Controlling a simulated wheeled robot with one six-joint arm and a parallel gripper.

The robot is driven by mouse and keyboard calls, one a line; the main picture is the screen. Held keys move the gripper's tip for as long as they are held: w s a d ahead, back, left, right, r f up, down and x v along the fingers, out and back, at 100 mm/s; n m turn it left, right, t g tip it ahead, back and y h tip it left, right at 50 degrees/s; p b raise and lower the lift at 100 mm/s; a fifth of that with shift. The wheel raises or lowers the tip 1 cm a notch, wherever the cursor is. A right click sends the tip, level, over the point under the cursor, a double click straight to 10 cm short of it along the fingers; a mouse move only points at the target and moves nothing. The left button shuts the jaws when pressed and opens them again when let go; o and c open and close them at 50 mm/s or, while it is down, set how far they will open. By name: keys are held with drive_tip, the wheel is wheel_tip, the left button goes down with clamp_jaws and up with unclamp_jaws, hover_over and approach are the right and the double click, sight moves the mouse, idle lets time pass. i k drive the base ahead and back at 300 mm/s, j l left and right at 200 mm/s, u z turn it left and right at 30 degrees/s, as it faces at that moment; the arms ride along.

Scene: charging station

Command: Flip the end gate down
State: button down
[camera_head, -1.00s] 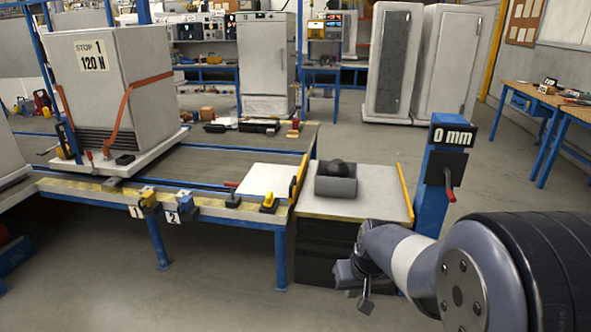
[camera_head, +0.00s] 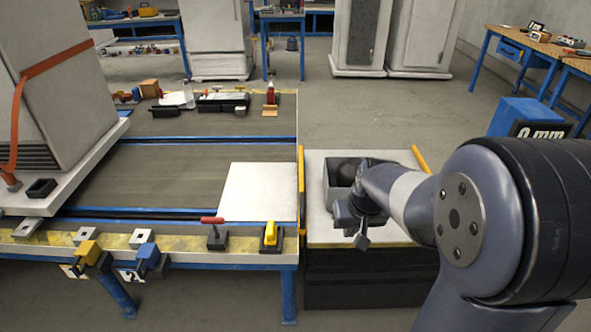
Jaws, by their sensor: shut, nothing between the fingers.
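The end gate appears to be the upright yellow bar (camera_head: 301,185) along the right end of the roller table (camera_head: 200,190); it stands raised, seen nearly edge-on. My gripper (camera_head: 360,240) is to the right of this bar and apart from it in the picture, over the front of the low white-topped stand (camera_head: 325,235). The gripper is small and dark in this view; its fingers are shut and hold nothing.
A grey open box (camera_head: 338,178) with a dark round thing sits on the stand, behind my gripper. A second yellow bar (camera_head: 420,158) edges the stand's right side. A red-handled lever (camera_head: 213,221) and a yellow switch (camera_head: 269,237) stand on the table's front rail.

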sight(302, 215)
drive_tip(key=i+j+z, duration=0.15)
drive_tip(key=i+j, duration=0.45)
drive_tip(key=i, duration=0.15)
